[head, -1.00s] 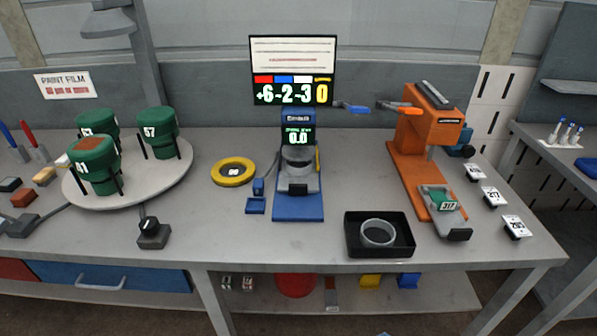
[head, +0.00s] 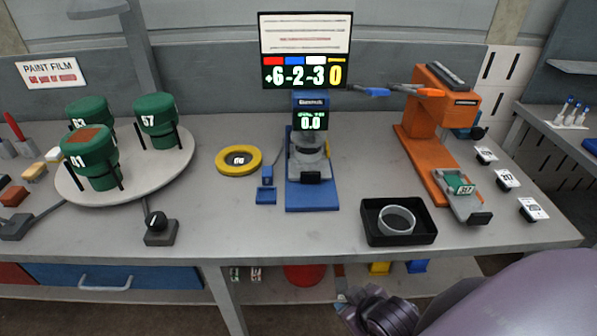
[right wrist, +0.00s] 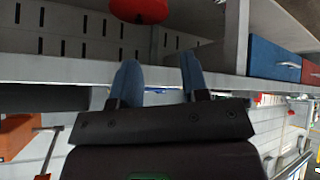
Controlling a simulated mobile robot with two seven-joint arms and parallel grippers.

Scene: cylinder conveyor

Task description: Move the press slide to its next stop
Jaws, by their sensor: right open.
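The orange press (head: 431,112) stands on an orange base at the right of the table in the head view. Its grey slide (head: 464,207) sits at the front end of the base, with a black front handle (head: 481,218) and a green labelled piece (head: 460,184) on it. My right gripper (head: 345,301) is low at the bottom of the head view, below the table's front edge and well apart from the slide. In the right wrist view its two blue fingers (right wrist: 160,84) are spread with nothing between them. My left gripper is not in view.
Three number cards (head: 507,179) stand in a row right of the slide. A black tray (head: 425,234) with a grey ring is just left of it. A blue gauge stand (head: 311,195), yellow ring (head: 239,160) and turntable (head: 70,190) with green cans stand further left.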

